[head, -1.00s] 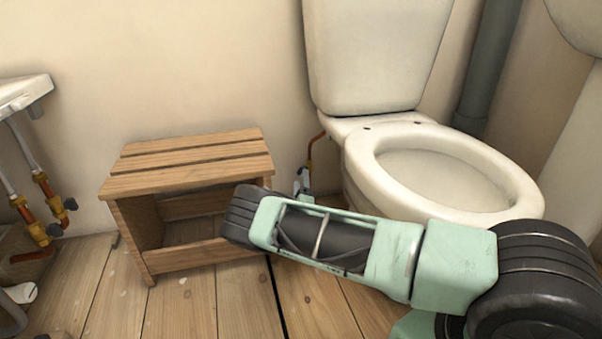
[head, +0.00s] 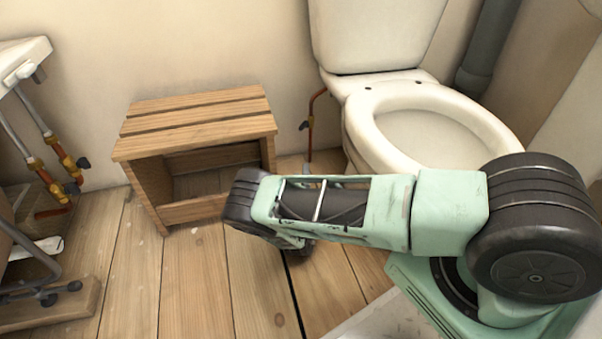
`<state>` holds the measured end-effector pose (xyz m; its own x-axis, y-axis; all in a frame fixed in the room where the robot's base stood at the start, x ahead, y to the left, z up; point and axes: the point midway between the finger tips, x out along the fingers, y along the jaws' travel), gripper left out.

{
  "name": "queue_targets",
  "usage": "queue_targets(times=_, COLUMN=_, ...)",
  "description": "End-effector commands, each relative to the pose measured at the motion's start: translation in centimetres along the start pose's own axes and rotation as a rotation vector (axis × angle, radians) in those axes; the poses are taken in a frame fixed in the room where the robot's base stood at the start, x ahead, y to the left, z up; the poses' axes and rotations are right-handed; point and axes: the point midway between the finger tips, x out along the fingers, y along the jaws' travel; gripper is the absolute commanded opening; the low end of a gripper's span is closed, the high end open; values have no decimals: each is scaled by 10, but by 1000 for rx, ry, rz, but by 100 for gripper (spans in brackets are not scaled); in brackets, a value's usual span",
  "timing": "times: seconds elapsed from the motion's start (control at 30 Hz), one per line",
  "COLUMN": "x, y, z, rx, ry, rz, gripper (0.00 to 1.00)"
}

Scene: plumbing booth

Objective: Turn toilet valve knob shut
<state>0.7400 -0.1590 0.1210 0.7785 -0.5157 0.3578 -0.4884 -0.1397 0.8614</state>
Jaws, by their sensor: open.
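The toilet valve knob (head: 303,126) is a small dark handle on a thin copper pipe (head: 311,107). The pipe runs down the wall to the floor, just left of the toilet (head: 365,120). The knob is unobstructed in the head view, but it is too small to read how far it is turned. My green and black arm reaches left across the lower middle of the view, in front of the toilet. Its far part folds down and back beneath the forearm. My gripper cannot be made out there, and nothing of mine touches the knob.
A wooden slatted stool (head: 195,140) with an open front stands left of the toilet pipe. At the far left are a sink (head: 22,62) and copper pipes with dark valve knobs (head: 83,162). A grey drain pipe (head: 490,45) stands behind the toilet. Plank floor (head: 190,285) is clear in front.

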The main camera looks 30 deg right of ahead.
Motion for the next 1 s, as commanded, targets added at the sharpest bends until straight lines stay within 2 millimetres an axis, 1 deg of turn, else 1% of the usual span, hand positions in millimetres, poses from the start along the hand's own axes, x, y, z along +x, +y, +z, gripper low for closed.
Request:
queue_targets(times=0.1, x=2, y=0, z=1, rx=-1, ry=3, rz=1, gripper=60)
queue_targets(times=0.17, x=8, y=-1, z=3, rx=-3, ry=21, rz=5, gripper=60)
queue_targets(times=0.27, x=32, y=-2, z=12, rx=-8, ry=100, rz=16, gripper=60)
queue_targets(times=0.3, x=44, y=-2, z=16, rx=-9, ry=145, rz=19, gripper=60)
queue_targets(times=0.4, x=67, y=-1, z=27, rx=-9, ry=257, rz=19, gripper=60)
queue_targets(times=0.5, x=81, y=0, z=36, rx=-5, ry=342, rz=11, gripper=60)
queue_targets(times=0.6, x=88, y=1, z=39, rx=-2, ry=387, rz=4, gripper=60)
queue_targets(times=0.77, x=102, y=0, z=33, rx=2, ry=399, rz=3, gripper=60)
queue_targets(times=0.87, x=117, y=0, z=27, rx=2, ry=398, rz=5, gripper=60)
queue_targets(times=1.0, x=143, y=-1, z=16, rx=2, ry=397, rz=6, gripper=60)
